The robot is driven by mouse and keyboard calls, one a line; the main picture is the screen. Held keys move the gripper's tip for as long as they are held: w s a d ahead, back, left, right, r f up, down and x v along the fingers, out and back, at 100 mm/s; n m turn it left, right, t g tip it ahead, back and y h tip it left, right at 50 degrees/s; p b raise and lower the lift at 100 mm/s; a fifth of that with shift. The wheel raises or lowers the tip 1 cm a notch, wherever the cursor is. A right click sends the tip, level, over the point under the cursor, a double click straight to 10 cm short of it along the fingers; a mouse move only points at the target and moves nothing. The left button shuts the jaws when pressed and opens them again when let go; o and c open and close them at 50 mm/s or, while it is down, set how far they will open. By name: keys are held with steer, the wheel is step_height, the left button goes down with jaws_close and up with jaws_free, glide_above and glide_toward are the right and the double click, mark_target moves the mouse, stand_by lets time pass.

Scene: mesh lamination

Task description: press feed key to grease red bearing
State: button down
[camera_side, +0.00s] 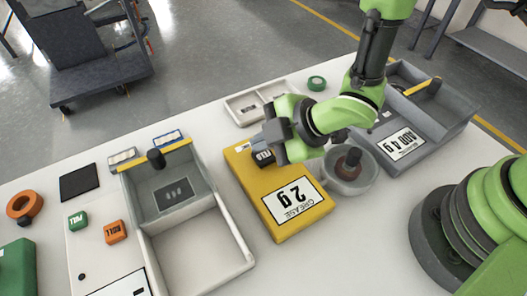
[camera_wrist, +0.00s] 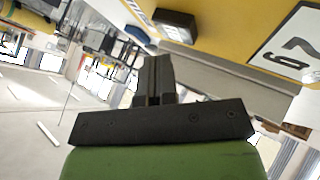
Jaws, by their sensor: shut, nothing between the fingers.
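The yellow grease box (camera_side: 247,187) stands on the white table, with a white label reading "GREASE 2 g". A black key (camera_side: 264,158) with white lettering sits at its far end; a black key (camera_wrist: 175,22) also shows on the yellow surface in the wrist view. My gripper (camera_side: 262,138) is just beside and above this key, and I cannot tell whether it touches. In the wrist view my gripper (camera_wrist: 158,62) is shut and empty. A grey bowl (camera_side: 371,183) right of the box holds a dark reddish round part (camera_side: 349,162); I cannot tell whether it is the red bearing.
A grey bin (camera_side: 450,112) labelled "ADD 4 g" stands right of the bowl. A two-part tray (camera_side: 243,240) stands left of the box.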

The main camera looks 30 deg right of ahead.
mark_target(264, 158)
steer(key=shift+f, duration=0.1)
steer(key=shift+f, duration=0.3)
steer(key=shift+f, duration=0.6)
stand_by(0.9)
steer(key=shift+r, duration=1)
steer(key=shift+r, duration=2.5)
